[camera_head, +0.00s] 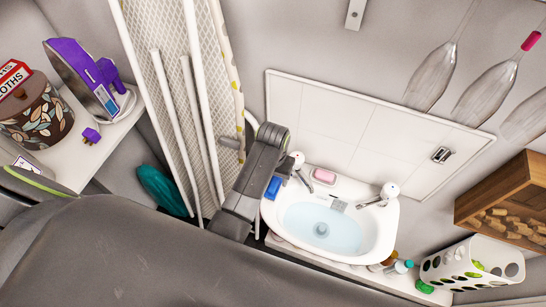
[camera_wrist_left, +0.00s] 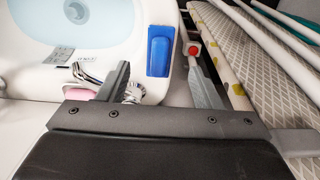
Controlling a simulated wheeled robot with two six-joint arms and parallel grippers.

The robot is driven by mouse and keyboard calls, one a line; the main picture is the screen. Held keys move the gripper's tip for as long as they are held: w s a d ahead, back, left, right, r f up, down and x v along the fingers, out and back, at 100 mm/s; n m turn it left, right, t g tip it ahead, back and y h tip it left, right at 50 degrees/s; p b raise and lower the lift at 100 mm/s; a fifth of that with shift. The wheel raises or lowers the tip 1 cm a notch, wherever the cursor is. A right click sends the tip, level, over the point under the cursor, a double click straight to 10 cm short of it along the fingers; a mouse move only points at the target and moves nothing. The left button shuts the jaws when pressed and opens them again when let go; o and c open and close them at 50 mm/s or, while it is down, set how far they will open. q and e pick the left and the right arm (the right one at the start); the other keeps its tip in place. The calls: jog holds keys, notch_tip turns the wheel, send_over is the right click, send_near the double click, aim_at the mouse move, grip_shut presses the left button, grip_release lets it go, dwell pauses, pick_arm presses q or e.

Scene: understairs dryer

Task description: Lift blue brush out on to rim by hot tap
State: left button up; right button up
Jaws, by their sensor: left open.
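The blue brush (camera_head: 273,188) lies on the white basin's left rim, beside the left tap (camera_head: 298,158). In the left wrist view the blue brush (camera_wrist_left: 159,52) lies lengthwise on the rim, clear of the water. The basin (camera_head: 388,240) holds pale blue water. My left gripper (camera_head: 284,165) is above the rim by the left tap. In the left wrist view my left gripper (camera_wrist_left: 158,60) is open, with the brush showing between its fingers. I cannot tell its height above the brush. Tap markings are too small to read. My right gripper is not in view.
Pink soap (camera_head: 325,176) sits at the basin's back, with a second tap (camera_head: 389,191) to the right. An ironing board (camera_head: 216,60) leans close on the left. Small bottles (camera_head: 398,267) and a white perforated holder (camera_head: 470,263) stand at right.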

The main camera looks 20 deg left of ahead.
pick_arm(q)
notch_tip(320, 180, up, 11)
jog(key=p, duration=0.1)
jog(key=shift+f+p, duration=0.15)
jog(key=shift+p, duration=0.2)
